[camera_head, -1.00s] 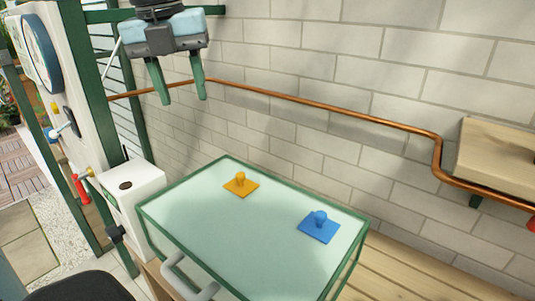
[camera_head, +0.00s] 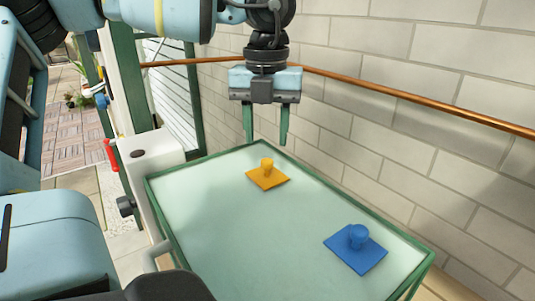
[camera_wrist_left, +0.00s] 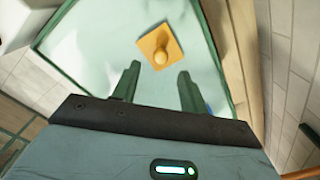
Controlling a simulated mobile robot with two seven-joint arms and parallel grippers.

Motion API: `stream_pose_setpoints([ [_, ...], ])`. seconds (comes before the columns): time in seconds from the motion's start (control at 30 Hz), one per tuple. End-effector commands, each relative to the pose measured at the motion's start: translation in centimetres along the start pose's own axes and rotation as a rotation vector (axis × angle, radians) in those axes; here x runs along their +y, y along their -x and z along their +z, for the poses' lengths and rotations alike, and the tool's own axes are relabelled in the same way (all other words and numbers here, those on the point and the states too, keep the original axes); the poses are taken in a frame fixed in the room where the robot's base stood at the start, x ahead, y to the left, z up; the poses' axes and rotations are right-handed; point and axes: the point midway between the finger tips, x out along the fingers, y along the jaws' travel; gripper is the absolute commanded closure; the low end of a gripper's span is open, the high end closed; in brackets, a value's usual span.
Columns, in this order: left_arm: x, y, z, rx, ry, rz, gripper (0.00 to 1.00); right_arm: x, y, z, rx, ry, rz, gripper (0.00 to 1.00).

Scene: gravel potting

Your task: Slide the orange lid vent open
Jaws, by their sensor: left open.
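The orange lid vent (camera_head: 267,174) is a flat square plate with an upright round knob, lying on the pale glass lid (camera_head: 215,215) with a green frame. In the left wrist view the orange vent (camera_wrist_left: 155,55) shows just beyond the fingertips. My left gripper (camera_head: 266,140) points down with two green fingers apart and nothing between them. It is above the lid's far edge, higher than the orange vent and apart from it. In the left wrist view its fingers (camera_wrist_left: 158,75) are spread on either side of the vent's line. My right gripper is not in view.
A blue vent (camera_head: 356,248) with a knob sits on the lid to the right of the orange one. A white box (camera_head: 150,155) stands at the lid's left. A brick wall with a copper pipe (camera_head: 400,92) runs behind. The lid between the vents is clear.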

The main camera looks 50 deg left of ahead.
Motion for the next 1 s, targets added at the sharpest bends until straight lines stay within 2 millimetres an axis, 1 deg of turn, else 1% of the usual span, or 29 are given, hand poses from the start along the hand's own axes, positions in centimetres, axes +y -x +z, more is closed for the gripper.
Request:
stream_pose_setpoints([
  [0.03,0.0,-1.0,0.0,0.003,0.000,0.001,0.57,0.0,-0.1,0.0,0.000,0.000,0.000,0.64],
  [0.1,0.0,-2.0,0.0,0.004,-0.001,0.002,0.57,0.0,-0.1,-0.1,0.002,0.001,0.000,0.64],
  [0.3,0.0,-4.3,0.0,0.001,0.000,0.001,0.57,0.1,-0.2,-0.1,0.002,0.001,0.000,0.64],
  [0.47,0.0,-5.0,0.0,0.001,0.000,0.000,0.57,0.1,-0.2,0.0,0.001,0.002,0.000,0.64],
  [0.7,0.0,-5.1,0.0,0.000,0.001,0.000,0.57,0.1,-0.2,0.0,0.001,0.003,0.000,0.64],
  [0.77,0.0,-5.1,0.0,0.000,0.001,0.000,0.63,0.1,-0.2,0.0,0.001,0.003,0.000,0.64],
  [1.0,0.0,-5.0,0.0,0.000,0.001,0.000,0.95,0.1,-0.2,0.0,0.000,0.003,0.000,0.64],
])
